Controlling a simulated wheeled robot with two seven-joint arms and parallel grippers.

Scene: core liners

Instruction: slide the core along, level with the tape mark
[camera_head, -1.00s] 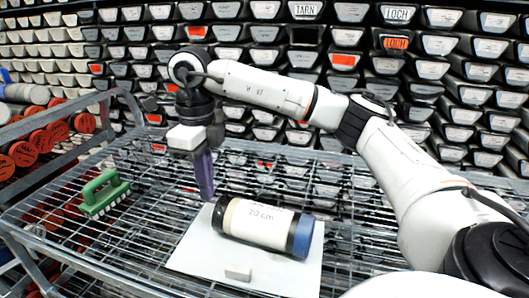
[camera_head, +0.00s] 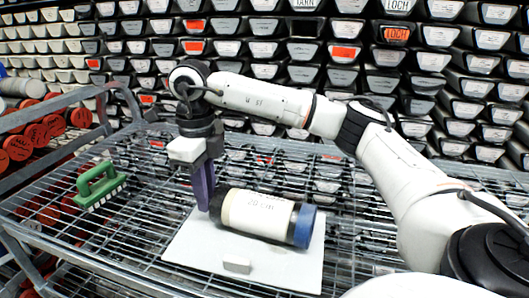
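I cannot make out a tape mark for certain. My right gripper (camera_head: 204,208) points down, its purple fingers at the core's left end. I cannot tell whether they touch it. The fingers overlap in this view, so their opening is hidden. My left gripper is out of view.
The sheet lies on a wire-grid rack (camera_head: 140,245) with raised metal rails. A green-handled brush (camera_head: 98,187) sits to the left. Red-ended tubes (camera_head: 38,134) lie at the far left. Stacked labelled trays (camera_head: 345,52) fill the back. The grid right of the sheet is free.

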